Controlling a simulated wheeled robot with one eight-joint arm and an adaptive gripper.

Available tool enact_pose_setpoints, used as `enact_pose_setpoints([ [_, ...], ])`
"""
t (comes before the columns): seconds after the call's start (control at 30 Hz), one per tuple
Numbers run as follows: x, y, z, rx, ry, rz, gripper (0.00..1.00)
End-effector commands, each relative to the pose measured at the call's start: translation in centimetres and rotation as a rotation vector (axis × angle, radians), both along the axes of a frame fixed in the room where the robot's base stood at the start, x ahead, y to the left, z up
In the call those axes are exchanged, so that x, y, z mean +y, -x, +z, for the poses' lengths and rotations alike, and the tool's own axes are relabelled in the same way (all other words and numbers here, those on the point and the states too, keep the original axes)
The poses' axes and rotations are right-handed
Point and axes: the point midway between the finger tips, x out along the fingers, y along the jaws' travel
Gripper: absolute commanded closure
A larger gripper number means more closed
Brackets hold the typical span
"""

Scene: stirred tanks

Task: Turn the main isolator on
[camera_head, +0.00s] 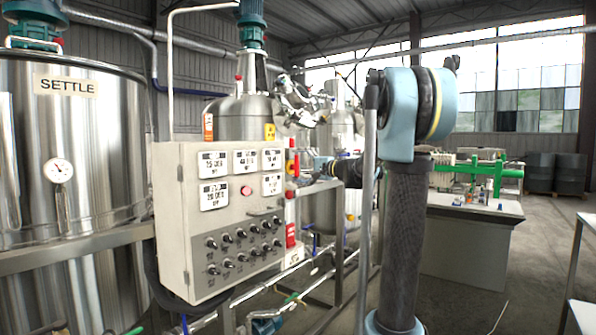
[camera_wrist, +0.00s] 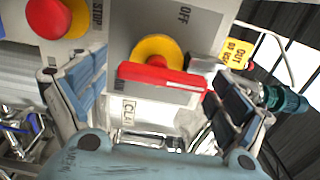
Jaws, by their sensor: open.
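The main isolator is a red bar handle (camera_wrist: 163,77) on a round yellow plate (camera_wrist: 158,47), on a grey box in the wrist view. The bar lies nearly level across the picture. An OFF label (camera_wrist: 184,14) stands above and right of it. In the head view the red and yellow isolator (camera_head: 292,160) is on the right side of the control cabinet. My gripper (camera_wrist: 155,82) is open, one finger on each side of the bar. I cannot tell whether either finger touches it. In the head view my gripper (camera_head: 318,170) is beside the isolator, partly hidden by my arm.
A red STOP button (camera_wrist: 57,17) is close to my left finger. The cabinet (camera_head: 170,215) carries meters and several black knobs. A steel SETTLE tank (camera_head: 85,150) stands at left, pipes run below, and a bench (camera_head: 465,240) stands at right.

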Motion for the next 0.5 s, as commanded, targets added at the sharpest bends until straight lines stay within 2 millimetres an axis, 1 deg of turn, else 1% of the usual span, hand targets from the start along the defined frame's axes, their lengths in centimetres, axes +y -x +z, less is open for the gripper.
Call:
enact_pose_setpoints([
  [0.17, -1.6, 1.1, 0.0, 0.0, 0.0, -0.003, 0.08],
  [0.5, -6.2, 4.6, -0.1, 0.001, 0.001, -0.005, 0.08],
])
